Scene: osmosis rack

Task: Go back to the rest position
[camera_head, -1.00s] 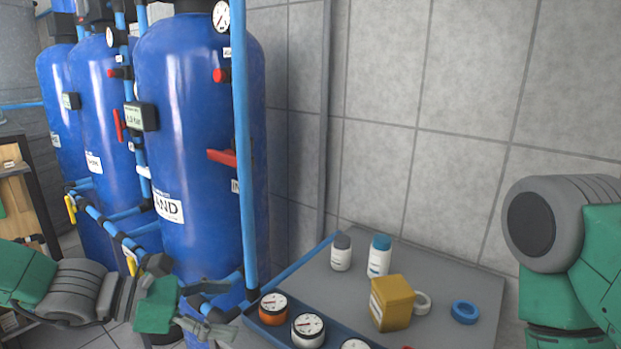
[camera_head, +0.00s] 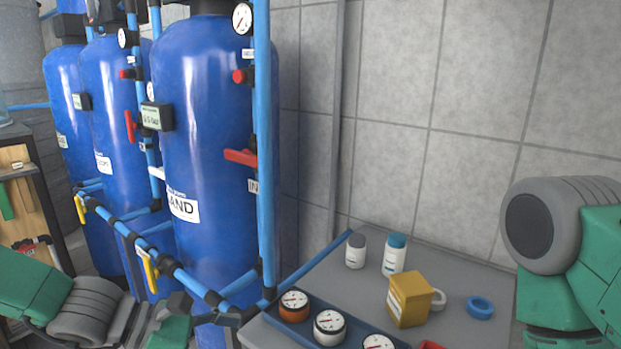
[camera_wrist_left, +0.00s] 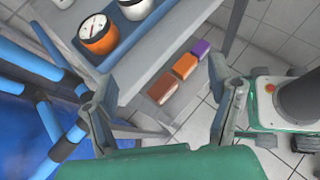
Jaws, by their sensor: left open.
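My left gripper (camera_wrist_left: 163,108) is open in the left wrist view, with its two grey fingers spread wide and nothing between them. Beyond the fingers, in that view, are a tiled floor and a grey table's edge and leg. In the head view my left arm comes in at the bottom left, in front of the blue tanks, and the fingers are hard to make out at the bottom edge. My right arm shows at the right edge of the head view, but its gripper is not in view.
Blue tanks (camera_head: 215,125) with pipes, valves and gauges stand left. A grey table (camera_head: 455,262) holds two bottles, a yellow box (camera_head: 409,300), a blue ring (camera_head: 480,307), a white ring and a blue tray of gauges. Orange, brown and purple blocks (camera_wrist_left: 184,66) show below the table.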

